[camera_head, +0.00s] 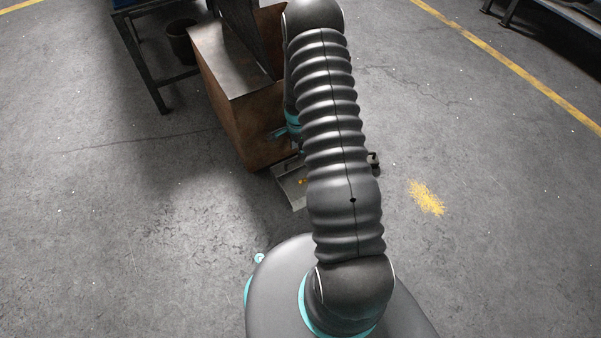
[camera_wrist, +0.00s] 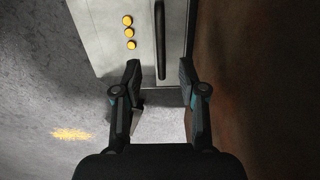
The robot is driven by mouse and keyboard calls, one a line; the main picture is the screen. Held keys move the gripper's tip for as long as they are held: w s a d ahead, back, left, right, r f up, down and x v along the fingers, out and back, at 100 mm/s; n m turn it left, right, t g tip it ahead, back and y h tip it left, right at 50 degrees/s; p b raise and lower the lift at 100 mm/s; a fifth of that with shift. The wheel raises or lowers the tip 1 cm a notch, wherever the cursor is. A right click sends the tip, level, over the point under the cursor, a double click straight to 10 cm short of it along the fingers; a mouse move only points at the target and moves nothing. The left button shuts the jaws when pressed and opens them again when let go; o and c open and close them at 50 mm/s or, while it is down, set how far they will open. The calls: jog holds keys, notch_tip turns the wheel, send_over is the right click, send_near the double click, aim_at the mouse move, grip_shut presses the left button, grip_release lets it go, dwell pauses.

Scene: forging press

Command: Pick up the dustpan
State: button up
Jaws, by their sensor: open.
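A pale grey metal piece, apparently the dustpan (camera_wrist: 100,35), has three yellow round spots and a long black bar like a handle (camera_wrist: 160,40). It also shows in the head view (camera_head: 292,190), low beside the brown box and partly behind my arm. My gripper (camera_wrist: 160,72) is open in the wrist view. Its fingertips lie either side of the bar's lower end in the picture, with gaps on both sides. I cannot tell the height between them. A second pale patch (camera_wrist: 160,124) shows between the fingers; I cannot tell whether it belongs to the same piece.
A brown box with a metal top (camera_head: 235,75) stands close by; its dark brown side (camera_wrist: 265,90) fills the right of the wrist view. A dark bucket (camera_head: 180,42) and a table leg (camera_head: 145,65) are beyond it. Open floor with a yellow patch (camera_head: 427,197) lies right.

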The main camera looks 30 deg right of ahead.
jog(key=shift+f+b, duration=0.4)
jog(key=shift+f, duration=2.85)
grip_shut()
